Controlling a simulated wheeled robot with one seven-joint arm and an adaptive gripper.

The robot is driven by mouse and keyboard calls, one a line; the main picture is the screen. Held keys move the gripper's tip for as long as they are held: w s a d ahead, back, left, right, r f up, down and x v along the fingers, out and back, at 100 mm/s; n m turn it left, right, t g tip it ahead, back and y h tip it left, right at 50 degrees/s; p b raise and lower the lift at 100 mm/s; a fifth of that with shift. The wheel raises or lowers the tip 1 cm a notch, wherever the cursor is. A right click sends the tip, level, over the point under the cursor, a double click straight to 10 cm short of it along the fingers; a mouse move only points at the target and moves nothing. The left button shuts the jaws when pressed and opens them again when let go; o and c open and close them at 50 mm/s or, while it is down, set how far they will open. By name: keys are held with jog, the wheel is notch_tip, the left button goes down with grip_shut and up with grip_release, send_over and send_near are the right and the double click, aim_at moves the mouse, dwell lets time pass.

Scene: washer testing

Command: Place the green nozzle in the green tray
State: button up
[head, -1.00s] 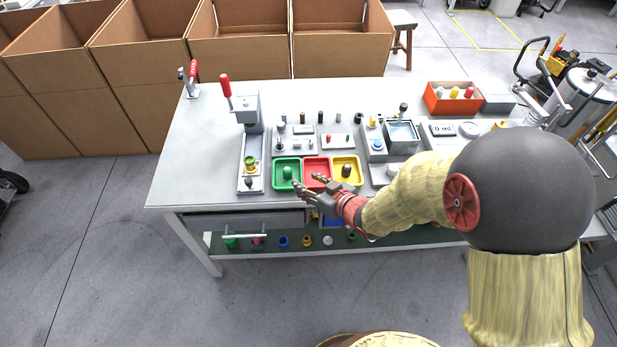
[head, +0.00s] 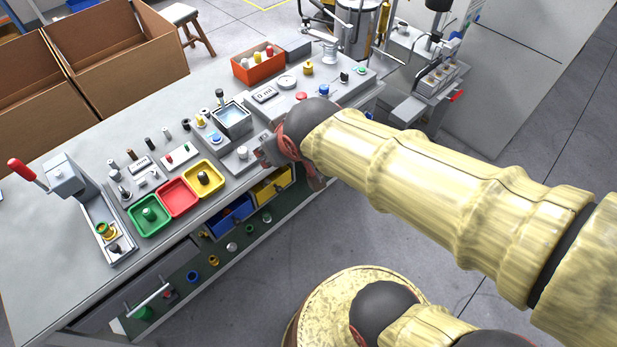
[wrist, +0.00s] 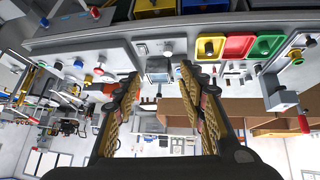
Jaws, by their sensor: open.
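A green nozzle (head: 149,214) stands in the green tray (head: 135,229) on the left part of the bench. The red tray (head: 178,197) and the yellow tray (head: 217,184), which holds a dark-topped part, sit beside it. My gripper (head: 268,155) is at the bench's front edge, right of the yellow tray, partly hidden by my wrist. In the wrist view, which looks upside down, my gripper (wrist: 159,72) has its fingers wide apart with nothing between them. The green tray (wrist: 268,47) shows there at upper right, outside the fingers.
A clamp fixture with a red handle (head: 28,172) stands left of the trays. A grey box with a screen (head: 232,119) and an orange bin (head: 257,64) are further right. A lower shelf (head: 180,307) holds several small parts. Cardboard boxes (head: 115,45) stand behind.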

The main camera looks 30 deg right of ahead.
jog(key=s+d+r+m+g, duration=0.1)
jog(key=s+r+g, duration=0.1)
jog(key=s, duration=1)
jog(key=shift+r+m, duration=0.15)
jog(key=shift+m, duration=0.15)
jog(key=shift+d, duration=0.1)
